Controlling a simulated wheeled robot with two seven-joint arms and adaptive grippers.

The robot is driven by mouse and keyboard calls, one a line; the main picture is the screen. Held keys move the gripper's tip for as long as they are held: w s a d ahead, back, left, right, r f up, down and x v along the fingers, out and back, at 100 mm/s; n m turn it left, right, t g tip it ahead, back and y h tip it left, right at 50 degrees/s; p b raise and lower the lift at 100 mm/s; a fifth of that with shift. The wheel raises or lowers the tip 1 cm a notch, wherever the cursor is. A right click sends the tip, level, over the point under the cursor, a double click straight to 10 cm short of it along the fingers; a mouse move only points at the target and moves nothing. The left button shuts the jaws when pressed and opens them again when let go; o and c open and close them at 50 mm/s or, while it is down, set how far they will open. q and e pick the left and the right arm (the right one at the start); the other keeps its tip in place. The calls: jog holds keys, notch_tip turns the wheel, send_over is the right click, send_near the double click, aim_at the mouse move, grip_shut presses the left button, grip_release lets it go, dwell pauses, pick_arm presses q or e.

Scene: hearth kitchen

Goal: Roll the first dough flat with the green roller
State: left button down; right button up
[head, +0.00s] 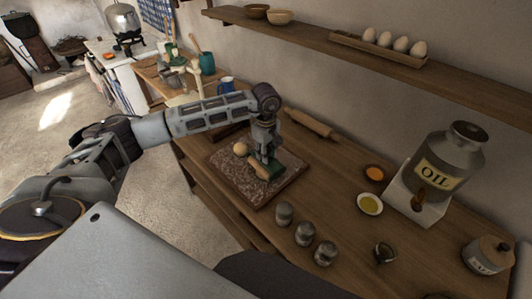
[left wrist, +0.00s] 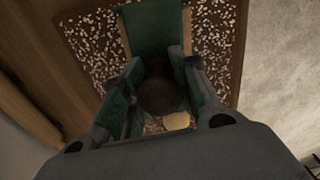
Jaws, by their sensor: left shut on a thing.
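My left gripper (head: 265,158) reaches down over the speckled board (head: 232,170) and is shut on the green roller (head: 262,187). In the left wrist view the green roller (left wrist: 155,28) sits between the fingers, with a dark round part below it. A pale round dough (head: 240,149) lies on the board just left of the gripper. In the left wrist view a pale patch of dough (left wrist: 176,121) shows beside the dark part. I cannot tell whether the roller touches the board. My right gripper is not in view.
A wooden rolling pin (head: 309,122) lies behind the board. Several jars, one of them (head: 284,213), stand in front to the right. A shelf (head: 330,50) hangs above.

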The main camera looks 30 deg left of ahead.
pick_arm(q)
jog(key=shift+f, duration=0.2)
dwell(0.6)
jog(key=shift+w+d+r+b, duration=0.1)
jog(key=shift+w+d+b, duration=0.15)
jog(key=shift+w+b, duration=0.2)
dwell(0.3)
jog(key=shift+a, duration=0.1)
jog(key=shift+s+a, duration=0.35)
jog(key=shift+s, duration=0.55)
